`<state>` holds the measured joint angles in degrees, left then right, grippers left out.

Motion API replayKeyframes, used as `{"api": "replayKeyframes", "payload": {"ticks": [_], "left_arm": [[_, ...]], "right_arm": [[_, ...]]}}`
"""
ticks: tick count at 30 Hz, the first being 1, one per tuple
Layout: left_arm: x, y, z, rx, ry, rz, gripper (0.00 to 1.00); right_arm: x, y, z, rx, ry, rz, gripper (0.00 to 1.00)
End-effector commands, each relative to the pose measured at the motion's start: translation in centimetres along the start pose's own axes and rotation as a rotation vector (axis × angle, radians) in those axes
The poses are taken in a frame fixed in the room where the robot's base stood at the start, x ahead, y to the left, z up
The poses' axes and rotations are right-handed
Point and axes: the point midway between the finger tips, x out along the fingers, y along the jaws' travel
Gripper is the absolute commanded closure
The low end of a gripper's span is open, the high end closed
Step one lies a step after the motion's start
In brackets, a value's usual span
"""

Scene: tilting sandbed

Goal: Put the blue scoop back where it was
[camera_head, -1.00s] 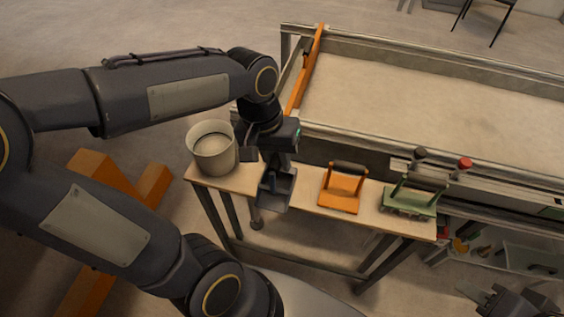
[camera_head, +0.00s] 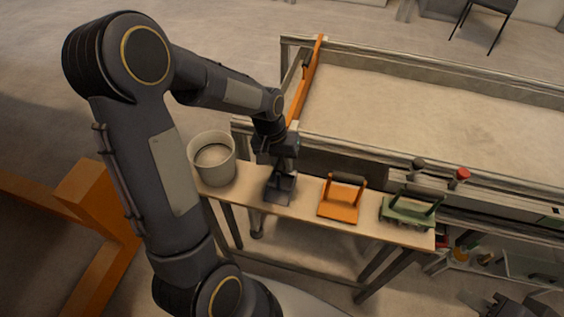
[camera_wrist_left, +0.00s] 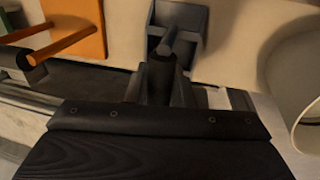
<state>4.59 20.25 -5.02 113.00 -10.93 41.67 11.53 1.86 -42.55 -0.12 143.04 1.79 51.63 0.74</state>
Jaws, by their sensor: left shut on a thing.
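The blue scoop (camera_head: 279,192), a dark blue-grey open pan, is over the narrow wooden shelf between the white bucket and the orange tool. My left gripper (camera_head: 283,165) is shut on its handle from above. In the left wrist view the scoop's pan (camera_wrist_left: 190,20) lies close over the pale board, and my left gripper (camera_wrist_left: 165,72) closes around the dark handle. I cannot tell whether the pan touches the shelf. My right gripper (camera_head: 500,303) shows partly at the bottom right corner, empty-looking and away from the shelf; its jaws are unclear.
The white bucket (camera_head: 212,160) stands left of the scoop, with pale material inside. An orange tool (camera_head: 340,203) and a green rake-like tool (camera_head: 410,212) stand to the right on the wooden shelf (camera_head: 302,209). The sandbed (camera_head: 430,100) with its orange bar (camera_head: 306,78) lies behind.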

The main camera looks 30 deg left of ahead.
Motion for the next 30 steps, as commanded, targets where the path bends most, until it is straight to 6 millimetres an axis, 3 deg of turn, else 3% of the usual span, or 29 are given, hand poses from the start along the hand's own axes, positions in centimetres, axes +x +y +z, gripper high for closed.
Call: {"api": "replayKeyframes", "payload": {"ticks": [10, 11, 15, 24, 30], "left_arm": [[0.4, -0.1, 0.0, 0.0, 0.002, 0.0, 1.0], [0.3, -0.1, 0.0, 0.0, 0.001, 0.0, 0.76], [0.3, -0.1, 0.0, 0.0, 0.001, 0.0, 0.58], [0.1, 0.0, 0.0, 0.0, 0.001, 0.0, 0.57], [-2.1, 0.0, -0.2, 0.0, 0.007, 0.001, 0.57]], "right_arm": [[0.4, 0.2, 0.2, 0.0, 0.0, 0.0, 0.64], [0.3, 0.1, 0.1, 0.0, 0.0, 0.0, 0.64], [0.2, 0.1, 0.1, 0.0, 0.0, 0.0, 0.64], [0.1, 0.1, 0.1, 0.0, 0.0, 0.0, 0.64], [0.0, 0.0, 0.0, 0.0, 0.0, 0.0, 0.64]]}}
